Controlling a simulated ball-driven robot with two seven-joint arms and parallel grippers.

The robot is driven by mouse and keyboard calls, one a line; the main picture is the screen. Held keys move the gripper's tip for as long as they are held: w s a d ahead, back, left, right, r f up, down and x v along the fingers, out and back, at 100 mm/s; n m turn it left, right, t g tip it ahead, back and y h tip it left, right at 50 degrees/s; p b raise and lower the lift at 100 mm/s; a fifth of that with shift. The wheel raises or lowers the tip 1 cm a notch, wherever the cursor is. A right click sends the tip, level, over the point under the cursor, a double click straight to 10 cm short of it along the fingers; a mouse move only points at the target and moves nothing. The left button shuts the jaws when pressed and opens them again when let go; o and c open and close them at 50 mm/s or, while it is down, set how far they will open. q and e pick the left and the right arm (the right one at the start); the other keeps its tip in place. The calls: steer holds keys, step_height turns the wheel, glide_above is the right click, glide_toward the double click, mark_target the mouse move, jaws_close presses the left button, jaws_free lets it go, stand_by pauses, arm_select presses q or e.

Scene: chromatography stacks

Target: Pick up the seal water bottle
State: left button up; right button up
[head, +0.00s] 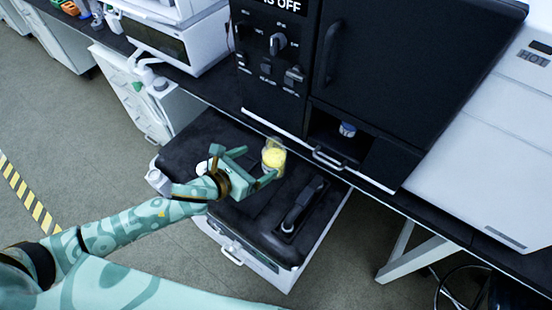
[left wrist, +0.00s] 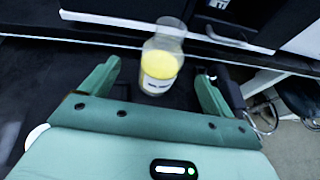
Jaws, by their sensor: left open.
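A clear bottle with yellow contents (head: 273,157) stands at the dark top of the low pulled-out unit, near its back edge. In the left wrist view the bottle (left wrist: 160,66) is upright, with a white label whose text I cannot read; I cannot confirm it is the seal water bottle. My left gripper (head: 253,166) is open, its two fingers pointing at the bottle. In the left wrist view the bottle shows ahead, between the finger lines of the gripper (left wrist: 157,74); I cannot tell whether either finger touches it. My right gripper is not in view.
A small white and blue item (head: 347,129) sits in a recess of the black instrument (head: 390,60) behind. A black handle-like part (head: 300,207) lies right of the bottle on the low unit (head: 232,257). A white bench instrument (head: 185,45) stands at back left.

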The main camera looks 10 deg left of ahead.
mark_target(265, 159)
arm_select(q)
steer(key=b+x, duration=0.1)
steer(key=x, duration=0.3)
steer(key=shift+w+d+f, duration=0.1)
steer(key=shift+f, duration=0.05)
steer(key=b+x, duration=0.2)
steer(key=x, duration=0.2)
steer(key=shift+d+f, duration=0.25)
steer(key=shift+f, duration=0.05)
steer(key=shift+w+d, duration=0.2)
steer(key=shift+w, duration=0.2)
steer(key=shift+r, duration=0.1)
steer(key=c, duration=1.3)
steer(key=shift+c, duration=0.2)
